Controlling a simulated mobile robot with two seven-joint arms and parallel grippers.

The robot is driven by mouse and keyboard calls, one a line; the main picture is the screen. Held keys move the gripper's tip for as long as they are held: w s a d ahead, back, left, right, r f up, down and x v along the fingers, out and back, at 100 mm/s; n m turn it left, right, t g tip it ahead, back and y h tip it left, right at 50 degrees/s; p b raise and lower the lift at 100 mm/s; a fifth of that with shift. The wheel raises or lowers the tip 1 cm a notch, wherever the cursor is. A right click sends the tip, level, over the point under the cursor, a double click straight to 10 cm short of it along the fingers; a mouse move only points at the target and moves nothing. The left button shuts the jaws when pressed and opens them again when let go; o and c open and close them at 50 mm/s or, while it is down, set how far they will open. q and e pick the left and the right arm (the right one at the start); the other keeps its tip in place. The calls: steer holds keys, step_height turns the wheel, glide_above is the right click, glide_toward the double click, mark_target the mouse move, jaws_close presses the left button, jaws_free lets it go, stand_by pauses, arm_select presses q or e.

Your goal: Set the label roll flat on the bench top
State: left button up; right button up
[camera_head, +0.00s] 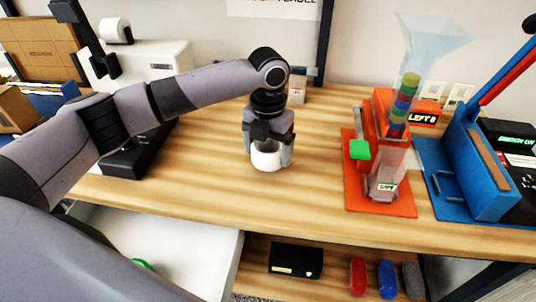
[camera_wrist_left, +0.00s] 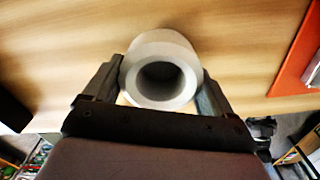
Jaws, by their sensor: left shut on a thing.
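The white label roll (camera_head: 268,159) is at the middle of the wooden bench top (camera_head: 215,190), its hole facing up toward my left wrist. My left gripper (camera_head: 268,150) comes from above and is shut on the roll, one finger on each side. In the left wrist view the roll (camera_wrist_left: 160,75) sits between the fingers of the left gripper (camera_wrist_left: 161,85), with its round hole visible. The roll's underside is hidden, so I cannot tell whether it touches the bench. My right gripper is not in view.
A red device with colored pieces in a clear hopper (camera_head: 385,150) stands to the right, with a blue machine (camera_head: 475,165) beyond it. A white printer (camera_head: 145,62) and a black device (camera_head: 135,155) are at left. Bare bench surrounds the roll. An open white drawer (camera_head: 180,245) lies below the front edge.

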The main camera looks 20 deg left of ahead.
arm_select(q)
steer(key=shift+f, duration=1.05)
steer(key=shift+f, duration=0.15)
steer(key=o, duration=0.9)
step_height(320, 180, up, 12)
